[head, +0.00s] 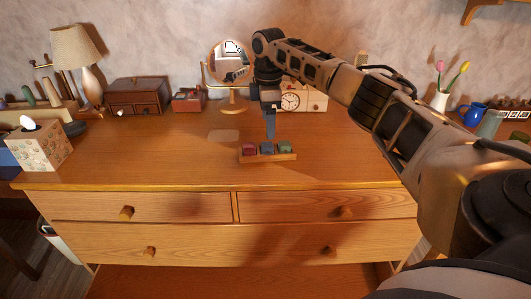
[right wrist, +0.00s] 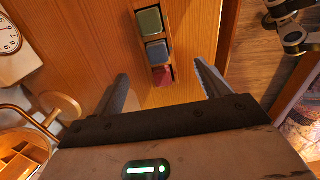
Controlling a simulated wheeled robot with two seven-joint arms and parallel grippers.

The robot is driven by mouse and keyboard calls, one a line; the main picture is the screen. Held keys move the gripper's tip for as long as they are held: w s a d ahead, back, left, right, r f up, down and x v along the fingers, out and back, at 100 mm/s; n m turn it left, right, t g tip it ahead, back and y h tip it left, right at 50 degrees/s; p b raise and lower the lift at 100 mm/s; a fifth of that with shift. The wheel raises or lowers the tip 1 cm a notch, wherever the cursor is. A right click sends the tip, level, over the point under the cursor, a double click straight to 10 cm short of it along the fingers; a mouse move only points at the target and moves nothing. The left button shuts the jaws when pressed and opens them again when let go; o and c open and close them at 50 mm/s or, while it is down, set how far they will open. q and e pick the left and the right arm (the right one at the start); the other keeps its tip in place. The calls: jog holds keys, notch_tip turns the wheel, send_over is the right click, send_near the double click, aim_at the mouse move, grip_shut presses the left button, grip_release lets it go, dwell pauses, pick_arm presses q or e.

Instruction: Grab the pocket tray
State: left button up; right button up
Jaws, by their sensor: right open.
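The pocket tray (head: 268,157) is a small wooden tray on the dresser top near its front edge. It holds a red, a blue and a green block in a row. In the right wrist view the tray (right wrist: 139,26) shows beyond the fingers, with the green, blue and red blocks in it. My right gripper (head: 270,124) hangs above and just behind the tray, pointing down. Its two fingers (right wrist: 162,80) are apart with nothing between them, and the tray lies ahead of the fingertips. My left gripper is in neither view.
The dresser top (head: 150,160) is clear around the tray. Behind stand a round mirror (head: 231,62), a clock (head: 291,101), a red box (head: 188,101) and a wooden chest (head: 139,97). A tissue box (head: 40,148) and lamp (head: 77,50) stand at left, a tulip vase (head: 440,100) at right.

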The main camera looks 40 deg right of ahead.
aim_at(267, 144)
jog(key=f, duration=0.9)
jog(key=shift+w+f, duration=0.1)
jog(key=shift+w, duration=0.15)
jog(key=shift+c, duration=0.3)
jog(key=c, duration=1.1)
